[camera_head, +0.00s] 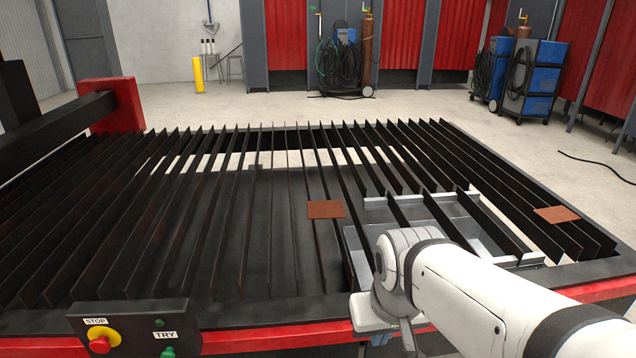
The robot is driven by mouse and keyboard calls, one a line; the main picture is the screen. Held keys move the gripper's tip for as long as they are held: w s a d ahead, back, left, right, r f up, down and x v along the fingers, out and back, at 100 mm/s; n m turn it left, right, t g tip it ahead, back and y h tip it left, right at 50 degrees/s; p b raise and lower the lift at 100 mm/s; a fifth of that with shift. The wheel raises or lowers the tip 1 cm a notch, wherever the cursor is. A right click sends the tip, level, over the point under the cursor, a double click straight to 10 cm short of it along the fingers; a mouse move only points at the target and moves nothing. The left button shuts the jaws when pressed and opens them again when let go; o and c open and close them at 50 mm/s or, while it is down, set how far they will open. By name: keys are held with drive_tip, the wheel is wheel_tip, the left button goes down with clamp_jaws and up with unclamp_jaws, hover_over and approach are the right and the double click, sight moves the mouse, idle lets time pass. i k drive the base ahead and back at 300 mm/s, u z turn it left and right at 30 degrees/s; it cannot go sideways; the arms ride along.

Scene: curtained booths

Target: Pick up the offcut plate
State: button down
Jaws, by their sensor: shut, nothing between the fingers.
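Two small flat rust-brown plates lie on the slats of the cutting table (240,230). One rust-brown plate (326,209) is near the middle of the slats. The other rust-brown plate (557,214) is at the right, near the table's right edge. I cannot tell which of them is the offcut plate. My white arm reaches in from the lower right, and its wrist is over the table's front edge, nearer to me than both plates. My gripper's fingers do not show.
A grey metal frame (480,228) lies among the slats between the plates. Upright dark slats fill the table. A control box (135,328) with STOP and TRY labels is at the front left. Welding carts (530,90) and red curtains (385,42) stand behind, beyond clear floor.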

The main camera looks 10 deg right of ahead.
sight(322, 209)
drive_tip(key=i, duration=1)
